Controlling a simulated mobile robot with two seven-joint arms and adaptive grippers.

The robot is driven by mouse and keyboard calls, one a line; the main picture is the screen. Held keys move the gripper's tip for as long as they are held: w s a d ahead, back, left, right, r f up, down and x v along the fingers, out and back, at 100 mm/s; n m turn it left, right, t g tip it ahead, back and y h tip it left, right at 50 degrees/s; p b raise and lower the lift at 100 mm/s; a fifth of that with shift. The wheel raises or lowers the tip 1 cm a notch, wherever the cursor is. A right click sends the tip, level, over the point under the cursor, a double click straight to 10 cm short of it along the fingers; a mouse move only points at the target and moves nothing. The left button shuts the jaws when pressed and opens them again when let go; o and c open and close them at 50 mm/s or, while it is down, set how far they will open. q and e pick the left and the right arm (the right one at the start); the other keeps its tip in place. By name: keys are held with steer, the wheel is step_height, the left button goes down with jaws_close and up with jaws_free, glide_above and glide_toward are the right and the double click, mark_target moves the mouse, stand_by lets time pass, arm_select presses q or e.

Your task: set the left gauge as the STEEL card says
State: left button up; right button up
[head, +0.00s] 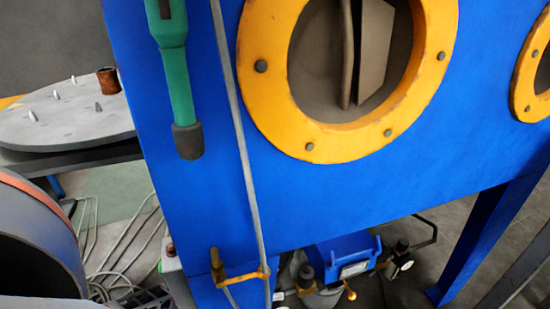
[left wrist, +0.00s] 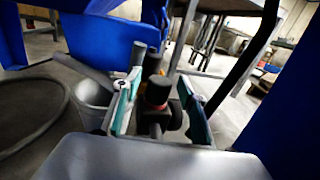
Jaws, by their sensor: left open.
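My left gripper (left wrist: 160,72) is open in the left wrist view. Its teal and grey fingers stand apart on either side of a dark upright knob (left wrist: 158,90) with a red band; I cannot tell whether they touch it. In the head view, small fittings sit under the blue cabinet: a dark knob (head: 306,272) and a small round part with a pale face (head: 402,263), perhaps a gauge. I cannot read it or tell which gauge is the left one. In the head view my left gripper is hard to make out among these fittings. No STEEL card is readable. My right gripper is not in view.
The blue cabinet (head: 215,115) has an orange round port (head: 258,100) and a green-handled tool (head: 172,70) on its front. A grey pipe (head: 240,150) runs down beside it. A grey round table (head: 70,125) stands left. Cables (head: 120,240) lie on the floor.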

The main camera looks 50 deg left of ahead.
arm_select(q)
steer(key=shift+w+d, duration=0.25)
steer(key=shift+w, duration=0.15)
steer(key=c, duration=1.1)
steer(key=shift+w+m+g+h, duration=0.1)
steer(key=shift+m+g+h, duration=0.6)
steer(key=shift+h, duration=0.1)
steer(key=shift+c, duration=0.2)
steer(key=shift+d+m+g+h, duration=0.1)
steer(key=shift+m+g+h, duration=1.5)
steer(key=shift+g, duration=0.3)
steer(key=o, duration=1.1)
steer(key=shift+o, duration=0.2)
